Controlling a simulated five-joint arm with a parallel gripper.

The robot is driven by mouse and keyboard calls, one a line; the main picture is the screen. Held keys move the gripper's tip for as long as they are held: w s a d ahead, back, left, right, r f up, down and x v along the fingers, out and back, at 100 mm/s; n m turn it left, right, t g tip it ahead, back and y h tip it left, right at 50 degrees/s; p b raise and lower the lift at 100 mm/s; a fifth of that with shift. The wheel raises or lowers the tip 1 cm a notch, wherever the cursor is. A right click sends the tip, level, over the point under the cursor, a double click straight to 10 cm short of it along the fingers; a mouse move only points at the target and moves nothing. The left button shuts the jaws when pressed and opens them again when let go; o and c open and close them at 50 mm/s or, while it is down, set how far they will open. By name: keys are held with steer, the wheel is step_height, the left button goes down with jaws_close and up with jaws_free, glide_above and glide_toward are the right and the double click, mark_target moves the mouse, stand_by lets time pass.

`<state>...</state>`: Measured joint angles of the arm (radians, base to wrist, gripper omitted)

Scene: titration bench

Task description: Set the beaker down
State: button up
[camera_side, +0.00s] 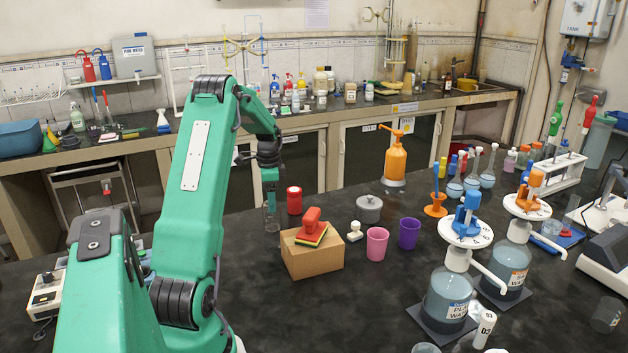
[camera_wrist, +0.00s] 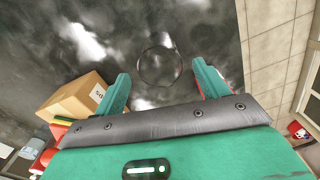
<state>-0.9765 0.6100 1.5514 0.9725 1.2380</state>
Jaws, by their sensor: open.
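The clear glass beaker (camera_side: 271,221) stands upright on the dark bench, left of a cardboard box. In the wrist view the beaker (camera_wrist: 160,66) shows as a faint round rim just beyond and between my fingertips. My gripper (camera_wrist: 163,72) is open, with one green finger on each side of the beaker and visible gaps between. In the side view my gripper (camera_side: 270,192) points down over the beaker, and its fingers partly hide the beaker's upper part.
The cardboard box (camera_side: 312,258) bears a red-handled block close to the right. A red container (camera_side: 294,200) stands just behind. A grey lidded pot (camera_side: 369,209), pink cup (camera_side: 377,243) and purple cup (camera_side: 409,233) stand farther right. Bare bench lies in front of the box.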

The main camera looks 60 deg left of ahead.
step_height(320, 180, up, 4)
steer(key=shift+r, duration=0.2)
stand_by(0.6)
steer(key=w+d+r+t, duration=0.1)
steer(key=d+r, duration=0.3)
steer(key=d, duration=0.4)
steer(key=w+d+r+n+t+y, duration=0.15)
steer(key=d+r, duration=0.25)
steer(key=d, duration=0.4)
steer(key=w+d+r, duration=0.2)
steer(key=d+r, duration=0.2)
steer(key=d, duration=0.5)
steer(key=s+d+t, duration=0.1)
steer(key=s+d, duration=0.4)
steer(key=d, duration=0.4)
steer(key=s+d+n+t+h, duration=0.1)
steer(key=s+d+t, duration=0.1)
steer(key=s+d, duration=0.4)
steer(key=d, duration=0.3)
